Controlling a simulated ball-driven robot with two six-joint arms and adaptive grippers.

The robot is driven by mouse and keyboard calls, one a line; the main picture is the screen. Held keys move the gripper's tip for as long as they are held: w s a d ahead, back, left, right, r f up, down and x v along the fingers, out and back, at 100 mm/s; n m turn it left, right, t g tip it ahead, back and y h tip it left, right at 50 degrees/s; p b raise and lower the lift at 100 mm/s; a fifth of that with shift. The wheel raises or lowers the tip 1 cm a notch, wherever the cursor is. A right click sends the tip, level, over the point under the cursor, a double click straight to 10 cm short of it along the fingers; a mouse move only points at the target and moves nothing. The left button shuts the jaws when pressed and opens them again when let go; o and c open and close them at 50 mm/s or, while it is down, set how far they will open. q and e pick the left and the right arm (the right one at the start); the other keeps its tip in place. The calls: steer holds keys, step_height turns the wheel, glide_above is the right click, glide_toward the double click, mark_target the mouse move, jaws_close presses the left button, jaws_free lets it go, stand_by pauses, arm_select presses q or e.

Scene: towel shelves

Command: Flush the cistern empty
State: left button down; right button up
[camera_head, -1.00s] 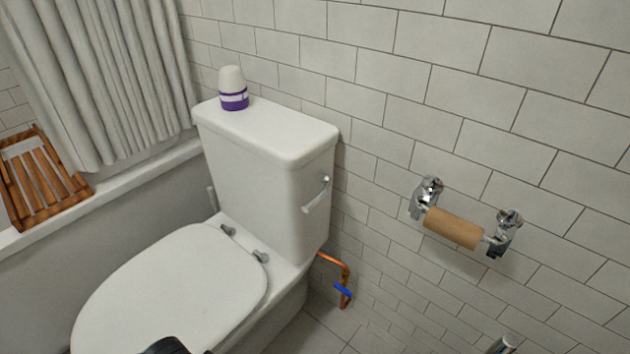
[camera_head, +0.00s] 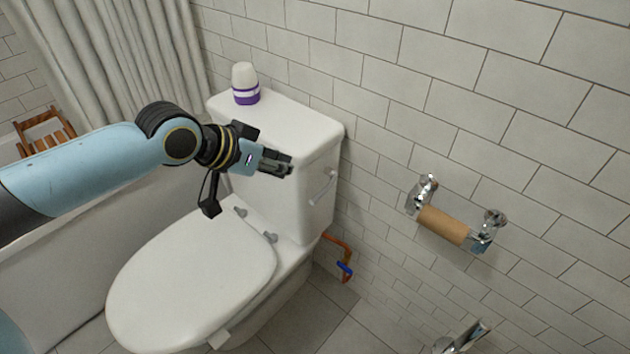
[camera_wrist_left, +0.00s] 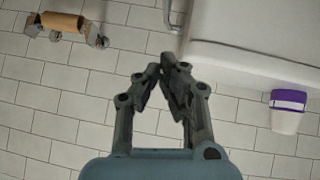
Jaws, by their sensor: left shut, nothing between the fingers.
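The white cistern (camera_head: 300,130) stands against the tiled wall behind the toilet bowl. Its flush lever (camera_head: 322,190) is on the cistern's right side, hanging slanted. My left gripper (camera_head: 290,168) is shut and empty, in front of the cistern's upper front and left of the lever in the head view. In the left wrist view, the shut fingertips (camera_wrist_left: 172,62) point at the cistern's edge (camera_wrist_left: 240,50), with the chrome lever (camera_wrist_left: 168,14) just beyond them. I see no contact with the lever. My right gripper is not in view.
A white and purple bottle (camera_head: 245,84) stands on the cistern lid. The toilet seat lid (camera_head: 190,280) is down. A paper holder with a bare cardboard roll (camera_head: 442,225) is on the right wall. A copper pipe with a blue valve (camera_head: 344,268) runs below the cistern. A bathtub with curtain is left.

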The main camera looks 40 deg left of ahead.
arm_select(q)
steer(key=shift+w+a+r, duration=0.1)
steer(key=shift+w+a, duration=0.2)
steer(key=b, duration=0.2)
glide_toward(329, 189)
steer(key=w, duration=0.3)
steer(key=shift+w+r, duration=0.15)
steer(key=shift+r, duration=0.2)
steer(key=shift+d+f+b, duration=0.25)
steer(key=shift+f+b, duration=0.1)
steer(key=shift+f, duration=0.85)
steer(key=shift+d+f, duration=0.1)
steer(key=shift+f, duration=0.6)
